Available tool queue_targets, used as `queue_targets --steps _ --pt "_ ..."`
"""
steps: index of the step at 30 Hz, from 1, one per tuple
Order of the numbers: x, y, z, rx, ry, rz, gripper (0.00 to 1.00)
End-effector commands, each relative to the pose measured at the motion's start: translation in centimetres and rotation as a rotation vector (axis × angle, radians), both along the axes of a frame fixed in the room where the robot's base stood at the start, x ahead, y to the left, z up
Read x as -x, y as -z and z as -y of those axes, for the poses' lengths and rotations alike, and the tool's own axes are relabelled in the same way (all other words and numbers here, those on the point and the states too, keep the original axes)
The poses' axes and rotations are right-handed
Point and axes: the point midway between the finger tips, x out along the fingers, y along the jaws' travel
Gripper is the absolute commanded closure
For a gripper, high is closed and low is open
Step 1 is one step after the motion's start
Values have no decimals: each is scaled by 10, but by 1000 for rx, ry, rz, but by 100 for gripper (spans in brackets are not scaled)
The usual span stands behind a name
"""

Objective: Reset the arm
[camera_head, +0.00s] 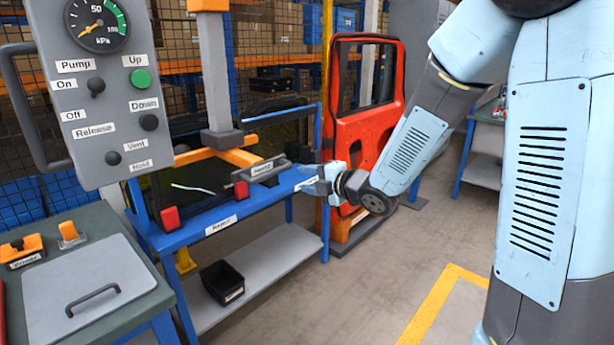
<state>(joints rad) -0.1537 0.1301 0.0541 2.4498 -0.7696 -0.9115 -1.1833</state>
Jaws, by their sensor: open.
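My gripper (314,182) is at the end of my light-blue arm, in the middle of the head camera view. It is small in the picture and appears empty, with its jaws apart. It points left, close to the right end of the blue bench (262,207). The arm reaches in from the upper right and bends down to the gripper. I cannot tell whether the gripper touches the bench edge.
A grey control panel (100,100) with a gauge hangs at the left. A red door (377,110) stands behind my gripper. A black bin (222,282) sits on the bench's lower shelf. A green table (130,300) is at lower left. The floor at centre right is clear.

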Motion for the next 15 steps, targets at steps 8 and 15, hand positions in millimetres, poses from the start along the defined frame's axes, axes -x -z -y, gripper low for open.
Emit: queue_targets --steps 8,15 --pt "-3 -28 52 -32 260 -156 56" --pt "21 -55 123 -164 618 -382 56"
